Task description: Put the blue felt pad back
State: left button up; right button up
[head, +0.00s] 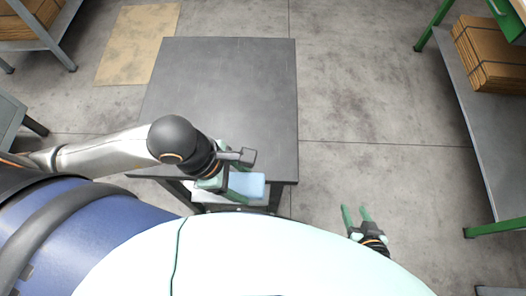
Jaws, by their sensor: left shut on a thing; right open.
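The blue felt pad (248,184) is a light blue block at the table's front edge, as seen from above. My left gripper (238,187) is shut on it, with the green fingers at its left end. The gripper and arm hide part of the pad. I cannot tell how high the pad is over the table (225,85) or whether it touches the edge. My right gripper (357,216) is open and empty, over the floor to the right of the table.
The dark tabletop is bare behind my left arm. A pale surface (203,193) shows below its front edge. A shelf with cardboard (490,55) stands at the right, another (40,45) at the far left. A flat brown sheet (137,45) lies on the floor. Floor right of the table is clear.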

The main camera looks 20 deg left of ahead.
pick_arm(q)
jog(key=w+f+b, duration=0.2)
jog(key=w+b, duration=0.1)
jog(key=w, duration=0.1)
jog(key=w+f+b, duration=0.3)
jog(key=w, duration=0.1)
jog(key=w+f+b, duration=0.3)
jog(key=w, duration=0.1)
jog(key=shift+w+a+f, duration=0.1)
jog(key=shift+w+f, duration=0.05)
jog(key=shift+w, duration=0.05)
jog(key=shift+w+f, duration=0.45)
jog(key=shift+f, duration=0.05)
jog(key=f, duration=0.3)
jog(key=shift+w+f, duration=0.2)
jog(key=shift+f, duration=0.05)
